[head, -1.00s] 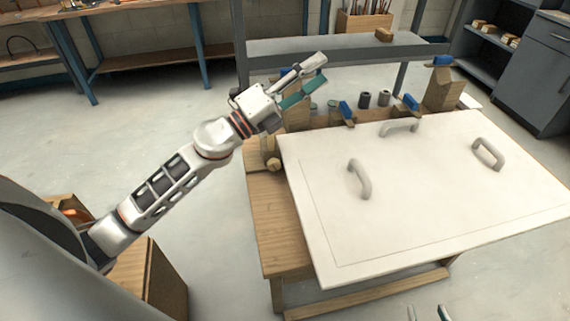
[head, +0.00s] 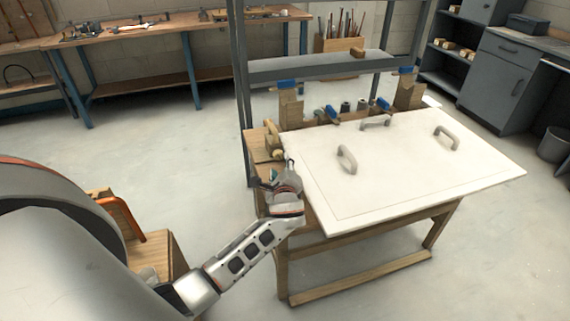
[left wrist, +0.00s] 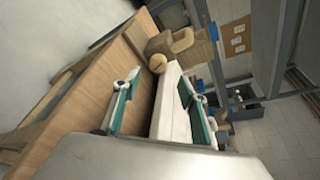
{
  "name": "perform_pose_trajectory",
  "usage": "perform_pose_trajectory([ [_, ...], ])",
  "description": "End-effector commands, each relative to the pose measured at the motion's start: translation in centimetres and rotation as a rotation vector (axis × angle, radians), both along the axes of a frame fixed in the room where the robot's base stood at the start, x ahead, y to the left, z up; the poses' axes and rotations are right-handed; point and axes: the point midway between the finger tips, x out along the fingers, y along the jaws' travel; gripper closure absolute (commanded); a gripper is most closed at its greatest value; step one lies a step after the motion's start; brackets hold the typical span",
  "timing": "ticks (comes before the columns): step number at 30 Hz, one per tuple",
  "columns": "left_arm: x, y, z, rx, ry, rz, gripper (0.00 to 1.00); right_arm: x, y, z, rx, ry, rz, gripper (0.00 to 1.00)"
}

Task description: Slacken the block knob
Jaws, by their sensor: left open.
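A wooden block with a curved top (head: 270,137) stands at the left rear of the bench. It also shows in the left wrist view (left wrist: 181,40), with a round wooden knob (left wrist: 157,64) on its near side. My left gripper (head: 281,169) is open and empty over the bench's left strip, in front of the block. In the left wrist view its teal-padded fingers (left wrist: 160,80) are spread apart, with the knob beyond their tips and apart from them. My right gripper is out of view.
A white panel (head: 400,170) with grey handles covers most of the bench, close beside my left gripper. Blue-topped clamps (head: 288,84) and small dark cylinders (head: 345,107) line its back edge. A grey shelf frame (head: 315,66) stands behind.

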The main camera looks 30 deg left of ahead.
Motion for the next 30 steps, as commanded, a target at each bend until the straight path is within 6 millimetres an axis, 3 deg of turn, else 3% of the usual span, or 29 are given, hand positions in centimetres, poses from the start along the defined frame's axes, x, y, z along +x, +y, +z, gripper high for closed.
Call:
perform_pose_trajectory([
  [5,0.9,0.9,-0.6,0.007,0.013,0.008,0.57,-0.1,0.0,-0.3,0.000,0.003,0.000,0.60],
  [18,5.4,4.3,-2.1,0.003,0.010,0.006,0.57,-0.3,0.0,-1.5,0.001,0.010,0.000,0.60],
  [29,5.9,4.6,-2.2,0.003,0.009,0.005,0.57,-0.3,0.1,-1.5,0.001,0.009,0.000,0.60],
  [30,5.9,4.6,-2.2,0.003,0.009,0.005,0.65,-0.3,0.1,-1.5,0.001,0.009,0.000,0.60],
])
